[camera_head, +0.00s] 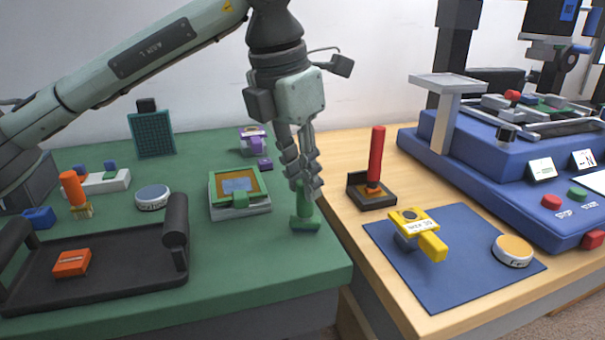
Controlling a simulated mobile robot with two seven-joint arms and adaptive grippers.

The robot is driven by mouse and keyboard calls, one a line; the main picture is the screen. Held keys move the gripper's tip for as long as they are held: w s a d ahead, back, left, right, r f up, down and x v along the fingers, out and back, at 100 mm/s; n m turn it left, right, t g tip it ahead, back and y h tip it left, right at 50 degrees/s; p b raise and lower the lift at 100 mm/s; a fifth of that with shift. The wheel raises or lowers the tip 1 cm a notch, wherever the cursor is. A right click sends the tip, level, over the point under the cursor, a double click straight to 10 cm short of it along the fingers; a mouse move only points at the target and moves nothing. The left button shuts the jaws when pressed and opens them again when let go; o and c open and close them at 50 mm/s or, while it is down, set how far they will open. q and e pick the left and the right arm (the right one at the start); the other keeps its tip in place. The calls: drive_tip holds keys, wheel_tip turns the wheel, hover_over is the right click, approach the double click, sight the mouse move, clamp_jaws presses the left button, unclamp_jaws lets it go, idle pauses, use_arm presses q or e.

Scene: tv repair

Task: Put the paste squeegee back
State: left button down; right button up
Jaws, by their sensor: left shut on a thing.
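My left gripper (306,194) reaches down near the front right part of the green mat. It is shut on the upright handle of a green tool with a wide, flat foot, which looks like the paste squeegee (305,222). The fingers hide the upper handle. The foot is at or just above the mat, close to its right edge; I cannot tell if it touches. A green-framed stencil unit (222,209) with an orange and blue-grey top stands left of the gripper. My right gripper is not in view.
A black tray (120,285) with an orange block lies front left. A red-handled tool (376,158) stands in a black holder on the wooden table. A blue mat (445,285) holds a yellow device and a round tin. A blue machine (500,180) fills the right. Bare green surface lies before the stencil unit.

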use_arm(q)
drive_tip(key=shift+f, duration=0.1)
drive_tip(key=c, duration=1.4)
unclamp_jaws()
drive_tip(key=shift+o, duration=0.2)
drive_tip(key=v, duration=1.2)
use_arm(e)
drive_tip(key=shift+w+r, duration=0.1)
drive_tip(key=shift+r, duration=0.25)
